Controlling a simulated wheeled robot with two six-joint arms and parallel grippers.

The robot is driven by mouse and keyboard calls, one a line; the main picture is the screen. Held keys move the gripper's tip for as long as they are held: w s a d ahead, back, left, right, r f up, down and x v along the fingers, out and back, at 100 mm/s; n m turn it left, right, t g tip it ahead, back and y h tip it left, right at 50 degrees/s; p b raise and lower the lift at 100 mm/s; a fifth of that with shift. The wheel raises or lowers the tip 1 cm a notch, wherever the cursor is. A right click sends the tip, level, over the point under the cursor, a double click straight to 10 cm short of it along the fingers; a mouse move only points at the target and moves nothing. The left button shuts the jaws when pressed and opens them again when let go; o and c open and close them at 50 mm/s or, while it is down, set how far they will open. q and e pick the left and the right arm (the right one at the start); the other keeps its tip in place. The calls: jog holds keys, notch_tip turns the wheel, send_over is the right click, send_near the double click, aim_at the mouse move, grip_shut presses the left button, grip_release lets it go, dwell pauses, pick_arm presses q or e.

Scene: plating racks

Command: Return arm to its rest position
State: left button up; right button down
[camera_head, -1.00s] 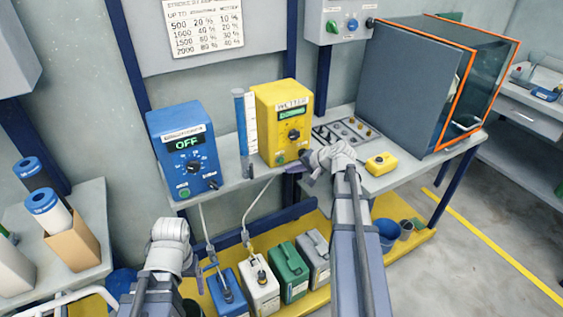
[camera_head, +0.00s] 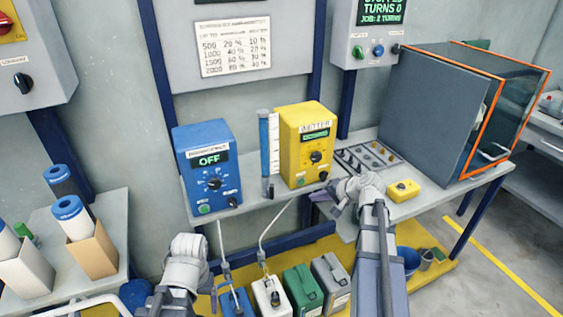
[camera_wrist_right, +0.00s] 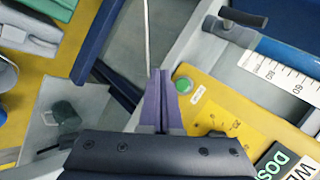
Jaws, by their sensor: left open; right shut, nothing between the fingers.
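My right gripper (camera_head: 321,196) is in front of the shelf edge, just below the yellow WETTER box (camera_head: 291,155), and holds nothing. In the right wrist view its purple fingers (camera_wrist_right: 161,98) are together, with the yellow box's face and green button (camera_wrist_right: 183,85) to their right. I cannot tell whether they touch the box. My left gripper (camera_head: 219,287) is low at the front, near the blue canister (camera_head: 236,302), open; its fingers are small and partly hidden by its wrist.
A blue box (camera_head: 209,165) reading OFF and a blue-topped cylinder (camera_head: 265,143) stand on the shelf. A small yellow device (camera_head: 403,191) and a grey cabinet (camera_head: 440,115) are to the right. White, green and grey canisters stand below on a yellow platform. Floor at right is clear.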

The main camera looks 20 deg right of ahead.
jog(key=s+a+n+g+p, duration=0.3)
jog(key=a, duration=0.6)
jog(key=s+a+n+g+p, duration=0.2)
jog(key=s+a+n, duration=0.1)
jog(key=a, duration=0.6)
jog(key=s+a+r+n+g+h+p, duration=0.1)
jog(key=s+a+n+g+h+p, duration=0.1)
jog(key=s, duration=0.5)
jog(key=s+a+r+n+g+h+p, duration=0.2)
jog(key=s+a+n+h+p, duration=0.1)
jog(key=s+a, duration=0.4)
jog(key=a+n+p, duration=0.1)
jog(key=a+n, duration=0.1)
jog(key=shift+a+r+n+h, duration=0.25)
jog(key=shift+r+n+h, duration=0.05)
jog(key=shift+n+h, duration=0.1)
